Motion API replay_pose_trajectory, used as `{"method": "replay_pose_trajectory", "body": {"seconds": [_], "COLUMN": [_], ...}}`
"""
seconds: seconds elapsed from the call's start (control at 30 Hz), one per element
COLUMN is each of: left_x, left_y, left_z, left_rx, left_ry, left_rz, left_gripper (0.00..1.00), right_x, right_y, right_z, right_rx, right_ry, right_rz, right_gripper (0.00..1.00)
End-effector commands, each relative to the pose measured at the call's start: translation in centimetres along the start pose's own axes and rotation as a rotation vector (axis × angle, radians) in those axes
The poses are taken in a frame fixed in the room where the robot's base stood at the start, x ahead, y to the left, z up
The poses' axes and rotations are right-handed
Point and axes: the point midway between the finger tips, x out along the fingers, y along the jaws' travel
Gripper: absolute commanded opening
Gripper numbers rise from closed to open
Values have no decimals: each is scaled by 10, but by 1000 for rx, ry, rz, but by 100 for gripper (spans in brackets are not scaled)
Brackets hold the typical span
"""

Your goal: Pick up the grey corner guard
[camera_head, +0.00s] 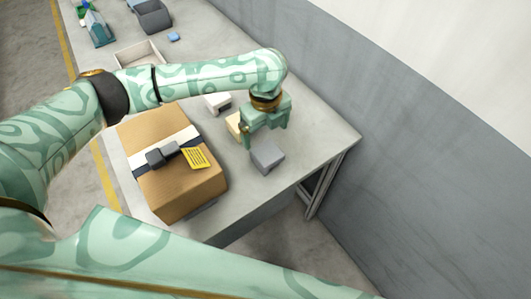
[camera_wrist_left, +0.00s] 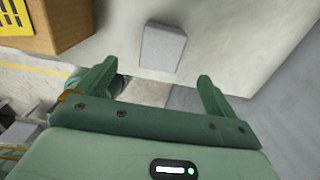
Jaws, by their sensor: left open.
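A grey block-like piece (camera_head: 267,157), which I take to be the grey corner guard, lies on the table near its right edge. My left gripper (camera_head: 265,136) is just above and behind it, with the fingers pointing down. In the left wrist view the grey piece (camera_wrist_left: 163,46) is beyond the fingertips, roughly in line with the gap between them. My left gripper (camera_wrist_left: 158,69) is open, with nothing between its fingers. My right gripper is not in view.
A cardboard box (camera_head: 168,190) with a dark grey item (camera_head: 160,157) on top stands left of the gripper. A small white-and-dark item (camera_head: 217,103) and a tan piece (camera_head: 233,124) lie close behind. An open tray (camera_head: 139,53) and grey bin (camera_head: 152,16) stand farther back.

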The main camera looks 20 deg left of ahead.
Motion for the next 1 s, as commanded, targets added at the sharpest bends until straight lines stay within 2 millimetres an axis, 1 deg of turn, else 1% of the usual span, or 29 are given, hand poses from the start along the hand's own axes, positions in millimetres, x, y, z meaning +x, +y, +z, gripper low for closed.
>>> {"method": "replay_pose_trajectory", "body": {"seconds": [0.03, 0.13, 0.2, 0.33, 0.43, 0.7, 0.77, 0.93, 0.97, 1.0], "left_x": [18, 37, 45, 52, 59, 102, 104, 102, 102, 102], "left_y": [0, 0, 0, -1, -1, -3, -3, -3, -3, -3], "left_z": [0, 0, 0, 0, -1, -5, -5, -4, -4, -4], "left_rx": [-2, -2, -2, -1, -1, -1, -1, 0, 0, 0], "left_ry": [3, 2, 1, 1, 1, 1, 1, -1, -1, -1], "left_rz": [3, 2, 1, -1, 0, 1, -1, -2, -2, -2], "left_gripper": [94, 94, 94, 94, 94, 94, 94, 94, 88, 77], "right_x": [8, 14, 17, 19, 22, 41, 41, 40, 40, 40], "right_y": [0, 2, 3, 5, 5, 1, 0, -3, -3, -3], "right_z": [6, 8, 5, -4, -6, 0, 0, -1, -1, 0], "right_rx": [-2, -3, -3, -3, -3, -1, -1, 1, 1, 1], "right_ry": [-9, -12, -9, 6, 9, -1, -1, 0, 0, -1], "right_rz": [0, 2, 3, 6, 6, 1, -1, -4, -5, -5], "right_gripper": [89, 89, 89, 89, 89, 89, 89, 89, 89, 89]}}
